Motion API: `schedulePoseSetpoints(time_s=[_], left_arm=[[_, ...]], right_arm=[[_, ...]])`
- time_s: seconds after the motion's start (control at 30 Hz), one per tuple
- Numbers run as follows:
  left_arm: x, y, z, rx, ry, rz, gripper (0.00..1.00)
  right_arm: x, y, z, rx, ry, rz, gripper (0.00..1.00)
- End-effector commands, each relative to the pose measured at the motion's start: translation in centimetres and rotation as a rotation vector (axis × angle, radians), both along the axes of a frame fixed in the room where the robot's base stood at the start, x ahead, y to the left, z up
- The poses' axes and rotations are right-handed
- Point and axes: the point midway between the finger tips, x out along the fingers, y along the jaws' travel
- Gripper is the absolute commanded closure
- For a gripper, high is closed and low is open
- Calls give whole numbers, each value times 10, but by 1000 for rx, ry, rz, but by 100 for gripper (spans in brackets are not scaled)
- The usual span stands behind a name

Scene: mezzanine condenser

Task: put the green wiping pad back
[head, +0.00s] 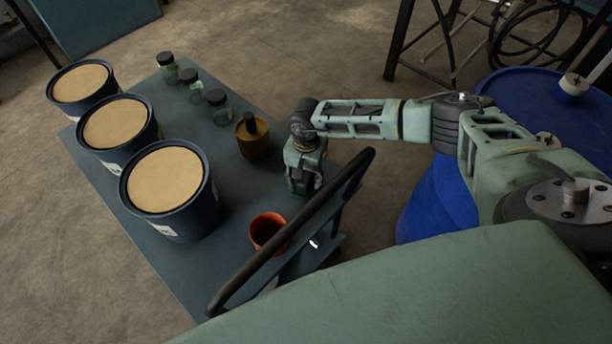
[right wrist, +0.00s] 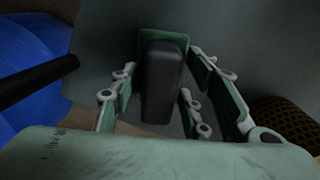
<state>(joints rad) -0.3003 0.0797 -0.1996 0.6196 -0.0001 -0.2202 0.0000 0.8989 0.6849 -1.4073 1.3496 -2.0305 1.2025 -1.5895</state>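The green wiping pad (right wrist: 179,39) shows in the right wrist view, with its flat green edge and a black block-like handle (right wrist: 162,85) on top. It lies on the dark grey-blue cart top. My right gripper (head: 304,188) points down over the right edge of the cart in the head view, hiding most of the pad there. In the right wrist view its fingers (right wrist: 157,105) are apart, on both sides of the handle, with gaps visible. My left gripper is not in view.
The cart top (head: 205,262) holds three blue buckets (head: 168,185), several green jars (head: 190,85), a brown container (head: 253,137) and an orange cup (head: 266,229). A black push handle (head: 300,225) rises close by my right gripper. A blue drum (head: 525,95) stands at right.

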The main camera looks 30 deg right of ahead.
Motion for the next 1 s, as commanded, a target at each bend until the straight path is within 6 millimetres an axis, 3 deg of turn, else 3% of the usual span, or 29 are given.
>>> schedulePoseSetpoints(time_s=[0.37,0.8,1.0], left_arm=[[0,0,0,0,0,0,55],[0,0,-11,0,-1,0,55],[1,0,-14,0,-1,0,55]], right_arm=[[1,0,7,1,-3,0,55],[2,0,91,2,-5,1,55],[1,0,115,1,-2,0,55]])
